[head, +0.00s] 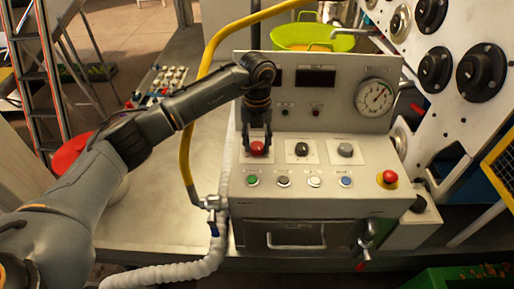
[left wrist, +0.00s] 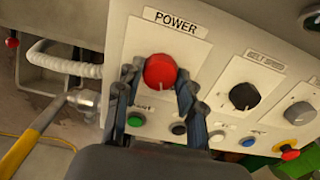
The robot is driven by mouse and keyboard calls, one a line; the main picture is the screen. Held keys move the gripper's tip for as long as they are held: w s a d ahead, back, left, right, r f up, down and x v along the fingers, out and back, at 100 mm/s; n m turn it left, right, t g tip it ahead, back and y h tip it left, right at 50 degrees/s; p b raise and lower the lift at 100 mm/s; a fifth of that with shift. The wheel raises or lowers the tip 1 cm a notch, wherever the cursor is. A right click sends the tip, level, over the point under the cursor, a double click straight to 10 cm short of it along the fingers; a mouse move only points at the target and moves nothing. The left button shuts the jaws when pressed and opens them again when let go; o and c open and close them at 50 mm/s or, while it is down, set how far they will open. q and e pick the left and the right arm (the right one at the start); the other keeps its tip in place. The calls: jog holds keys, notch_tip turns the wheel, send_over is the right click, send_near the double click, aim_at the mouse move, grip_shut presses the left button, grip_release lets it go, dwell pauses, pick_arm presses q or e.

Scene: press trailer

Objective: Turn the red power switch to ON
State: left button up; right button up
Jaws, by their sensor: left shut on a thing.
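The red power switch (head: 257,148) is a round red knob on a white plate at the left of the control box's sloped panel. In the left wrist view the red knob (left wrist: 160,70) sits below the label POWER. My left gripper (head: 257,143) reaches down to it from above. In the left wrist view the two dark fingers of my left gripper (left wrist: 158,78) stand on either side of the knob, shut on it. The knob's pointer mark and any ON or OFF marking at it cannot be made out. My right gripper is not in view.
Beside the power switch are a black knob (head: 301,149) and a grey knob (head: 345,150). Below them is a row of small push buttons, with a red emergency button (head: 387,178) at the right. A yellow hose (head: 186,150) runs close to the left of the box.

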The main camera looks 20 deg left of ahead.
pick_arm(q)
jog(key=m+b, duration=0.1)
jog(key=m, duration=0.1)
jog(key=m+b, duration=0.1)
jog(key=b, duration=0.1)
jog(key=shift+f+m, duration=0.2)
jog(key=shift+m, duration=0.2)
jog(key=m+b, duration=0.3)
jog(key=shift+m, duration=0.3)
jog(key=m+b, duration=0.1)
jog(key=m, duration=0.1)
jog(key=shift+r+m+b, duration=0.1)
jog(key=shift+m+b, duration=0.2)
jog(key=shift+r+m+b, duration=0.1)
jog(key=shift+m+b, duration=0.65)
jog(key=shift+m, duration=1.05)
jog(key=o, duration=1.2)
jog(key=shift+c, duration=0.2)
jog(key=shift+r, duration=0.1)
